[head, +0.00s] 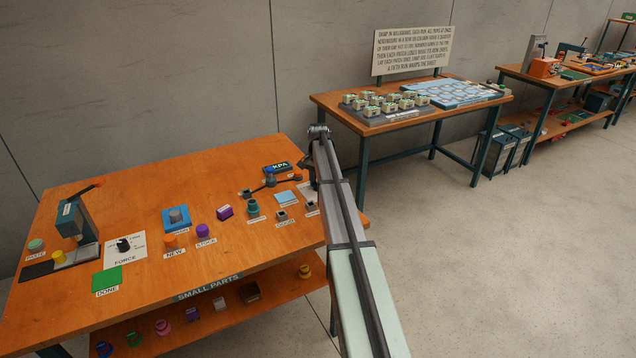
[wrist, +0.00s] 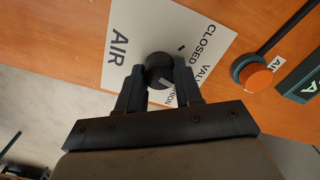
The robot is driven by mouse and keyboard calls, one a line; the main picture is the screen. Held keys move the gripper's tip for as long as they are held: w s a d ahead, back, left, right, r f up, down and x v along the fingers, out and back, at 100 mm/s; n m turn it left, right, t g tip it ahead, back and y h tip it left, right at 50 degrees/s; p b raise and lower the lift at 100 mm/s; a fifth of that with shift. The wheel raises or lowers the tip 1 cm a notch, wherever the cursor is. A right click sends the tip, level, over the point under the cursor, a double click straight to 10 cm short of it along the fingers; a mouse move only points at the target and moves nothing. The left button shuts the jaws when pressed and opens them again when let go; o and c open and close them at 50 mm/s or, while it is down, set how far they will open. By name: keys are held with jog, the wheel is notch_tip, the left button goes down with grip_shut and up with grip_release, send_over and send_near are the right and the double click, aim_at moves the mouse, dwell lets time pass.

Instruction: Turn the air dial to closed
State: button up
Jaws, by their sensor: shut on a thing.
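In the wrist view a round black air dial (wrist: 158,70) stands on a white plate (wrist: 125,40) marked AIR, CLOSED and VALVE POSITION. My gripper (wrist: 160,85) has its two dark fingers on either side of the dial and is shut on it. A small tick shows on the plate near the word CLOSED. A pale mark lies by the dial between the fingers; I cannot tell clearly where the dial points. In the head view my arm hides the dial at the right end of the workbench (head: 150,195).
An orange button in a teal ring (wrist: 256,77) and a dark teal box (wrist: 302,82) lie right of the plate in the wrist view. In the head view a KPA gauge (head: 277,168) and several small parts stand left of my arm. Another table (head: 400,122) stands behind.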

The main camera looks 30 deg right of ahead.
jog(key=n, duration=0.7)
jog(key=shift+w, duration=0.1)
jog(key=n, duration=0.4)
jog(key=shift+a+n, duration=0.1)
jog(key=shift+n, duration=1.6)
jog(key=o, duration=1)
jog(key=shift+o, duration=0.2)
notch_tip(320, 180, up, 14)
jog(key=shift+f, duration=0.1)
